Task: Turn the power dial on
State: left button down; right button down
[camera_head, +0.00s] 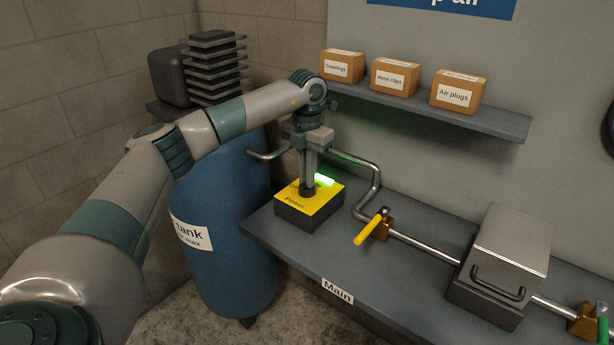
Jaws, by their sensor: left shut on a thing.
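The power dial (307,192) is a small dark knob on top of a box (318,206) with a yellow top and dark sides, labelled "Power". The box stands at the left end of the grey bench. A green light (324,179) glows on the box top behind the dial. My left gripper (308,184) points straight down from above and is shut on the dial; its fingers hide most of the knob and part of the label. My right gripper is not in view.
A blue tank (225,225) stands left of the bench (405,278). A metal pipe with a yellow-handled valve (368,229) runs right to a grey metal box (500,260). A shelf (430,107) with labelled cartons hangs above. Bare bench lies in front of the pipe.

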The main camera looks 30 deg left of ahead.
pick_arm(q)
jog(key=shift+r, duration=0.15)
jog(key=c, duration=1.8)
grip_release()
jog(key=shift+c, duration=0.2)
